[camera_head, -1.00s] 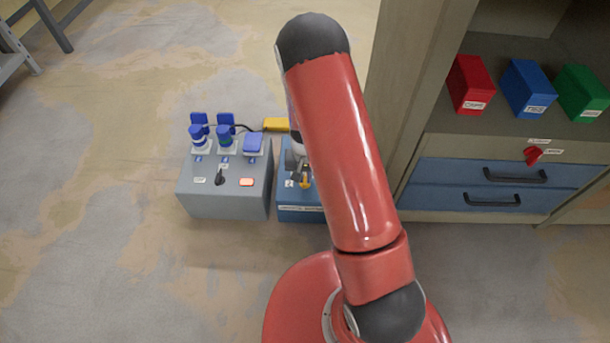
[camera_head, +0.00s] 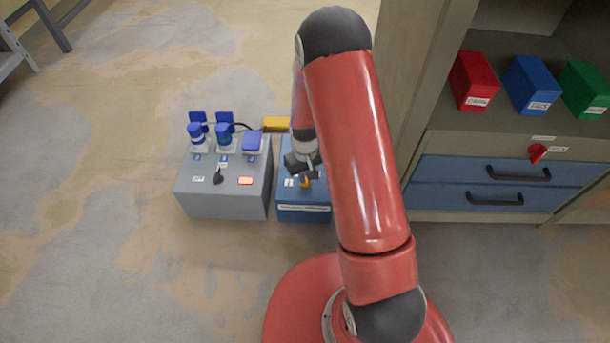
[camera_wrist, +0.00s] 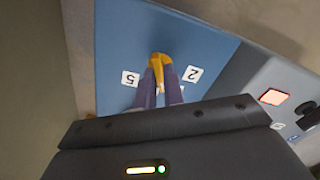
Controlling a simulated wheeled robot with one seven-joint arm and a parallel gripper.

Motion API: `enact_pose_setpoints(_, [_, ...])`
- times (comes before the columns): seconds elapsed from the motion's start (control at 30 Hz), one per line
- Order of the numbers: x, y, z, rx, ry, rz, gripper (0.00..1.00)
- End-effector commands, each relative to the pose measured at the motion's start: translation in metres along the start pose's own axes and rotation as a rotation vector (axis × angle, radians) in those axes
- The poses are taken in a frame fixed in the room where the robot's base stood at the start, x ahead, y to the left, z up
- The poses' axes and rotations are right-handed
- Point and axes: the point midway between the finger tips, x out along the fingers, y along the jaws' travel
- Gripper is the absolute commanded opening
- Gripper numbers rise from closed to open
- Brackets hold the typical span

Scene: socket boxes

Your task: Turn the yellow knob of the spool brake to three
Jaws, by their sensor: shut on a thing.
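The yellow knob (camera_wrist: 161,62) sits on the blue box (camera_wrist: 125,35), which also shows in the head view (camera_head: 303,214). My gripper (camera_wrist: 160,82) is shut on the knob, with a finger on each side of it. In the wrist view one label reads 2 (camera_wrist: 193,74) to the knob's right, and another looks like a 5 (camera_wrist: 130,78) to its left. In the head view my gripper (camera_head: 303,173) is over the box, and the knob (camera_head: 305,183) shows just below it. The label three is not readable, and the knob's pointing direction is unclear.
A grey box (camera_head: 223,205) with blue plugs, a black switch and a lit red switch (camera_head: 245,181) stands close on the left. A yellow block (camera_head: 276,124) lies behind. A cabinet (camera_head: 480,145) with blue drawers stands on the right.

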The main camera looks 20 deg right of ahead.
Motion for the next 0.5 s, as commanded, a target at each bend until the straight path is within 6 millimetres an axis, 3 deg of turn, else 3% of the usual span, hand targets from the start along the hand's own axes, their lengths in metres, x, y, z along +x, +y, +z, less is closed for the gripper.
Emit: enact_pose_setpoints(0.5, [-0.0005,0.0003,0.0001,-0.233,0.0,0.0,0.0])
